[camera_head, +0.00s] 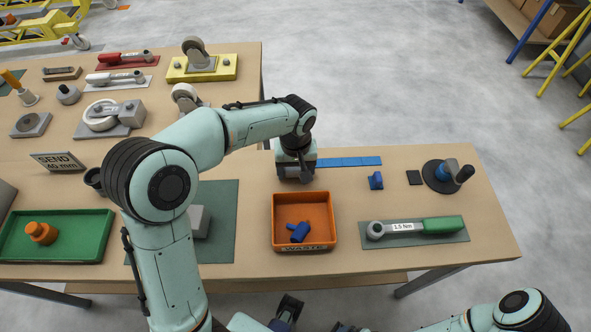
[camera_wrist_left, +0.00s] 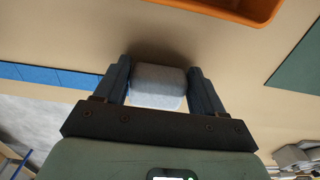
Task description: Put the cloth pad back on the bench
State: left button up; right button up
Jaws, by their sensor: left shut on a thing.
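The cloth pad (camera_wrist_left: 158,84) is a pale grey, soft-edged block in the left wrist view. My left gripper (camera_wrist_left: 160,88) is shut on it, with one dark finger against each side. In the head view my left gripper (camera_head: 294,172) points down over the wooden bench (camera_head: 345,190), just behind the orange waste bin. The pad is hidden or too small to make out there. A dark shadow lies by the pad; whether it touches the bench cannot be told. Dark parts at the head view's bottom edge may include my right gripper; its jaws are unclear.
The orange waste bin (camera_head: 326,221) holds a blue piece. A blue strip (camera_head: 349,162) lies right of my gripper. A green-handled torque wrench (camera_head: 415,227) lies at front right, a grey block (camera_head: 199,221) on a green mat (camera_head: 224,205) at left. Bare bench surrounds the bin's right side.

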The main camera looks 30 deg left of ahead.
aim_at(296, 171)
pick_arm(q)
jog(key=shift+f, duration=0.15)
jog(key=o, duration=0.6)
jog(key=shift+f, duration=0.1)
jog(key=o, duration=0.4)
jog(key=shift+r, duration=0.65)
notch_tip(296, 171, up, 11)
jog(key=p, duration=0.2)
jog(key=shift+s+d, duration=0.1)
